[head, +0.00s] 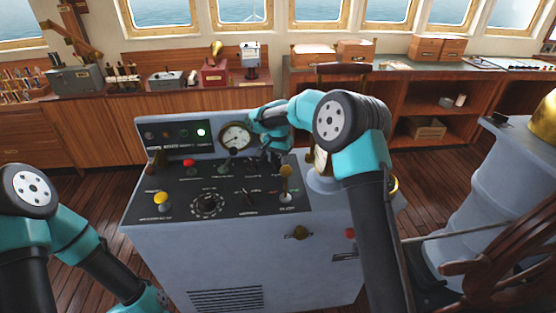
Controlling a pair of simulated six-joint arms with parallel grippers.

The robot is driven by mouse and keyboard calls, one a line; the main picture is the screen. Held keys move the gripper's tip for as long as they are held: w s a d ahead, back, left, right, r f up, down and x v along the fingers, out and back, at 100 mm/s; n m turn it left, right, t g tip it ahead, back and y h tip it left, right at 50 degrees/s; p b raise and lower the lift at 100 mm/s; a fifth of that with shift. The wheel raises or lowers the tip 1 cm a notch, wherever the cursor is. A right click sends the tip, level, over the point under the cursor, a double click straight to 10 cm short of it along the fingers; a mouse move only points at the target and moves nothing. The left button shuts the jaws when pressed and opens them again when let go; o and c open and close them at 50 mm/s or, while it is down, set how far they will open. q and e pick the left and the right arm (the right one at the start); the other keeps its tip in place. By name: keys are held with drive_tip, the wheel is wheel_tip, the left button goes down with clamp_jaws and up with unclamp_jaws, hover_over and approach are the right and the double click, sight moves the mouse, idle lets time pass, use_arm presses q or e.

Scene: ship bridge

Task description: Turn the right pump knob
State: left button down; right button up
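The grey console (250,240) stands in the middle with a dark sloped control panel (255,203). My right arm reaches over it from the right, and my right gripper (273,157) points down at the upper right part of the panel. Its fingers are small and dark there, so I cannot tell whether they are open or touch a knob. The panel labels are too small to read, so I cannot single out the right pump knob; the gripper may hide it. A small dark knob (249,196) sits lower on the panel. My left arm is low at the left; its gripper is out of view.
The panel also carries a round dial (207,205), a yellow button (161,199), a red button (190,164) and a brass-topped lever (286,174). A gauge (236,136) stands behind, left of the gripper. A wooden wheel (510,255) is at the right.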

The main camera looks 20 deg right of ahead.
drive_tip(key=shift+f, duration=0.35)
drive_tip(key=shift+c, duration=0.3)
clamp_jaws()
drive_tip(key=shift+n, duration=0.4)
drive_tip(key=n, duration=1.1)
idle(0.5)
